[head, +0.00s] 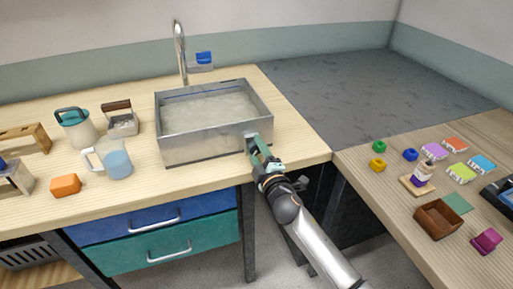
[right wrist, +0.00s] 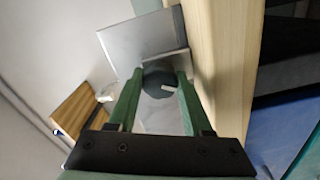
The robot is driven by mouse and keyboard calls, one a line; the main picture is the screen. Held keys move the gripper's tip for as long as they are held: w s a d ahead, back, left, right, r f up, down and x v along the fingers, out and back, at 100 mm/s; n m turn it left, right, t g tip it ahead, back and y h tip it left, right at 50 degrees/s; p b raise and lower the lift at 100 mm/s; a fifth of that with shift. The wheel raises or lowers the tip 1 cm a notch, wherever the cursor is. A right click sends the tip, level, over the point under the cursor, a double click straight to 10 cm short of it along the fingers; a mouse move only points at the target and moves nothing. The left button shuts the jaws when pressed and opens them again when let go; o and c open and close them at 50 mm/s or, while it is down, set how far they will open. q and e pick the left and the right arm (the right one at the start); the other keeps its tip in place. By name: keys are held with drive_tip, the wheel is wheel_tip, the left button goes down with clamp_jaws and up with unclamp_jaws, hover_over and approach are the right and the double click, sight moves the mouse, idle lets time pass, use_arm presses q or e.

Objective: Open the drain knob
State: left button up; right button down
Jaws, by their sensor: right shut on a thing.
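A steel sink (head: 212,125) holding cloudy water stands on the wooden counter. The drain knob (right wrist: 158,80) is dark and round with a pale pointer mark, on the sink's front face in the right wrist view. My right gripper (head: 256,148) is at the sink's front right corner. In the right wrist view its green fingers (right wrist: 158,88) are shut on the knob, one on each side. In the head view the gripper hides the knob. My left gripper is not in view.
A tap (head: 181,50) stands behind the sink. A glass jug (head: 115,160), an orange block (head: 66,186) and a lidded pot (head: 77,127) are left of it. Drawers (head: 165,238) lie below. The right counter holds a brown box (head: 438,218) and several small coloured items.

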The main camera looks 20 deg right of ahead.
drive_tip(key=n, duration=0.3)
drive_tip(key=shift+n+p, duration=0.3)
drive_tip(key=shift+n, duration=1.3)
drive_tip(key=shift+c, duration=1.6)
unclamp_jaws()
